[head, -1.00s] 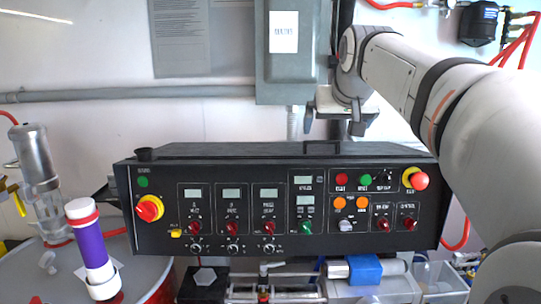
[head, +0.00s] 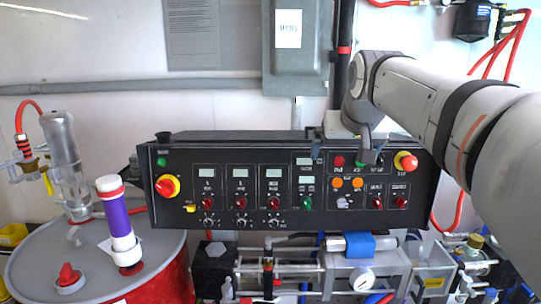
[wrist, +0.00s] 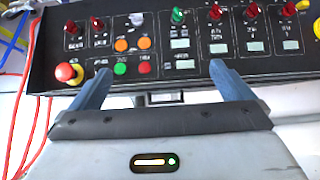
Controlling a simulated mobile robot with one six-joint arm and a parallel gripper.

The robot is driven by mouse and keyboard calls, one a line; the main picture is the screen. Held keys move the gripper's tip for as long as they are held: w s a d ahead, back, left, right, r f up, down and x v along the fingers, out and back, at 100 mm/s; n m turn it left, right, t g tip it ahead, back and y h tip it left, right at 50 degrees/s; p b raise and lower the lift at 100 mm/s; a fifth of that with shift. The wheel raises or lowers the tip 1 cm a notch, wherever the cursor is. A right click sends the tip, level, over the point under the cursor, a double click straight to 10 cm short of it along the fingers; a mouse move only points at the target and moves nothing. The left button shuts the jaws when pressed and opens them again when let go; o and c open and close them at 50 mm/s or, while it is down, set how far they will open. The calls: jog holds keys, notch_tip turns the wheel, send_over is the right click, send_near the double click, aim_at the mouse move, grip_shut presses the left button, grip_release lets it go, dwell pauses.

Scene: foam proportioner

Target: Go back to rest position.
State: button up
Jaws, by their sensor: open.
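My gripper (head: 342,152) is at the upper right part of the black control panel (head: 225,192) in the head view. In the wrist view my gripper (wrist: 160,68) shows two blue fingers spread apart with nothing between them. The panel, with its knobs, buttons and small displays, lies beyond the fingers and appears upside down there. The fingertips overlap the panel in the picture; I cannot tell whether they touch it. My arm reaches in from the right side of the head view.
A grey electrical box (head: 297,60) hangs on the wall above the panel. A red drum (head: 160,285) with a purple-and-white cylinder (head: 116,222) stands at left. Below the panel are pipes and a gauge (head: 362,279). Red hoses (wrist: 21,110) run at the wrist view's left.

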jog(key=s+f+g, duration=0.4)
jog(key=s+f, duration=1.8)
jog(key=f, duration=0.4)
jog(key=shift+s+f+g, duration=0.2)
jog(key=shift+s+g, duration=0.2)
